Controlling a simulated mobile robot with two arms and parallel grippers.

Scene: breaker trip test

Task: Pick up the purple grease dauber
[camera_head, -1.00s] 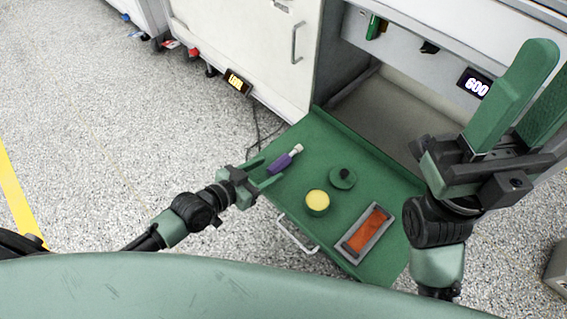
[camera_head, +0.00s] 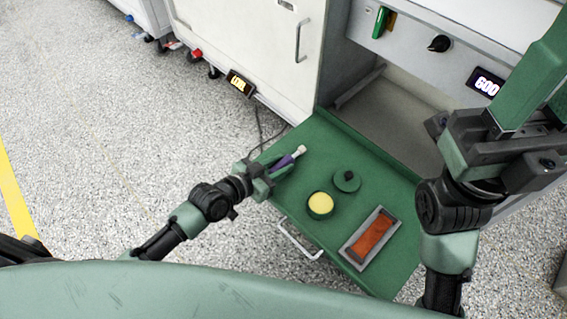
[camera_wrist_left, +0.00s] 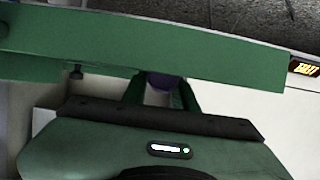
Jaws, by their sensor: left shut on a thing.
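The purple grease dauber (camera_head: 284,162) has a purple handle and a pale tip. It lies at the left part of the green pull-out tray (camera_head: 330,139), its tip pointing up and right. My left gripper (camera_head: 272,173) is shut on the handle's near end. In the left wrist view, a bit of the dauber's purple handle (camera_wrist_left: 163,82) shows between the fingers; the rest is hidden. I cannot tell whether the dauber still touches the tray. My right gripper (camera_head: 548,92) is raised at the right, fingers apart and empty, partly out of frame.
On the tray stand a round yellow-filled tin (camera_head: 320,203), a green lid with a dark knob (camera_head: 346,181) and a grey-framed orange-brown pad (camera_head: 373,234). The cabinet panel behind has a black knob (camera_head: 439,43), a green switch (camera_head: 381,21) and a 600 display (camera_head: 485,83).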

